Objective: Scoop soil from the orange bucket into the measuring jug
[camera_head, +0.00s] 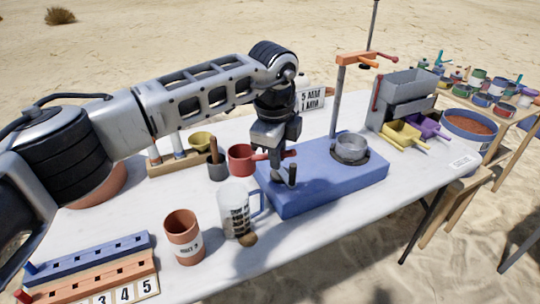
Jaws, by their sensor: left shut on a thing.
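A clear measuring jug (233,212) with dark markings stands upright on the white table, its handle to the right. A red cup-shaped scoop (241,158) is behind it, its red handle running right to my left gripper (284,172). The gripper points down, shut on that handle, beside the blue block; the exact grip is partly hidden. A large orange round vessel (102,188), perhaps the orange bucket, is mostly hidden behind my left arm, so its contents do not show. My right gripper is out of view.
A terracotta cup (183,238) and small brown ball (247,240) are near the jug. The blue block (325,178) and grey sieve box (405,95) occupy the right. The table's front right is clear.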

